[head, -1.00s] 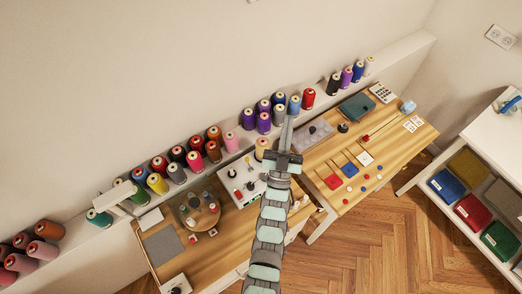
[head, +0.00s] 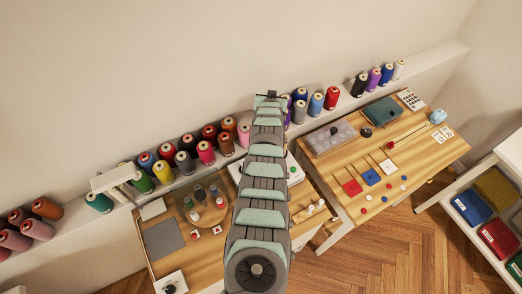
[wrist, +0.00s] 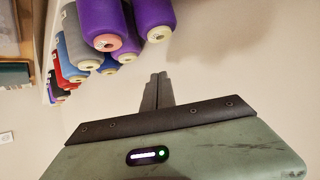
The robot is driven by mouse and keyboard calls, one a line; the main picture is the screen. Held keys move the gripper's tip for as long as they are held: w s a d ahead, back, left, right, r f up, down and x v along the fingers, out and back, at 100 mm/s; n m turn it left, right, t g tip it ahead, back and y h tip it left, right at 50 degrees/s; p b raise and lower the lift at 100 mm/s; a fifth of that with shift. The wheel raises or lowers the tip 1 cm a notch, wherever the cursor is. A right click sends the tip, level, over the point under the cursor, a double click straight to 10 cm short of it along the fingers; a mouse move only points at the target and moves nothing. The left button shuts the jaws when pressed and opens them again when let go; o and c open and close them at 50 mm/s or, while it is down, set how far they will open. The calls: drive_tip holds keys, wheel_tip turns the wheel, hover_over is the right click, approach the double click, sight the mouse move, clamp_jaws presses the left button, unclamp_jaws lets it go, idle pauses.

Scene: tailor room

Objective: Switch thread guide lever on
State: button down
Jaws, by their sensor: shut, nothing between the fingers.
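A pale control box (head: 296,172) stands on the long wooden table. My arm covers most of it in the head view, and a green button shows at its right side. The thread guide lever cannot be made out now, as the arm hides that area. My gripper (wrist: 158,90) is shut and empty in the wrist view, its two dark fingers together in front of a plain wall.
A round tray (head: 190,216) with small bottles stands left of the arm. A second table (head: 425,150) stands to the right.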

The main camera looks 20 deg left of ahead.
drive_tip(key=s+n+g+h+b, duration=0.1)
drive_tip(key=s+g+h+b, duration=0.3)
drive_tip(key=s+g, duration=0.5)
drive_tip(key=s+r+b, duration=0.1)
drive_tip(key=s+b, duration=0.1)
drive_tip(key=s, duration=0.5)
drive_tip(key=shift+s+d+g, duration=0.2)
drive_tip(key=shift+d+g, duration=0.1)
drive_tip(key=shift+d, duration=0.1)
drive_tip(key=shift+f, duration=0.1)
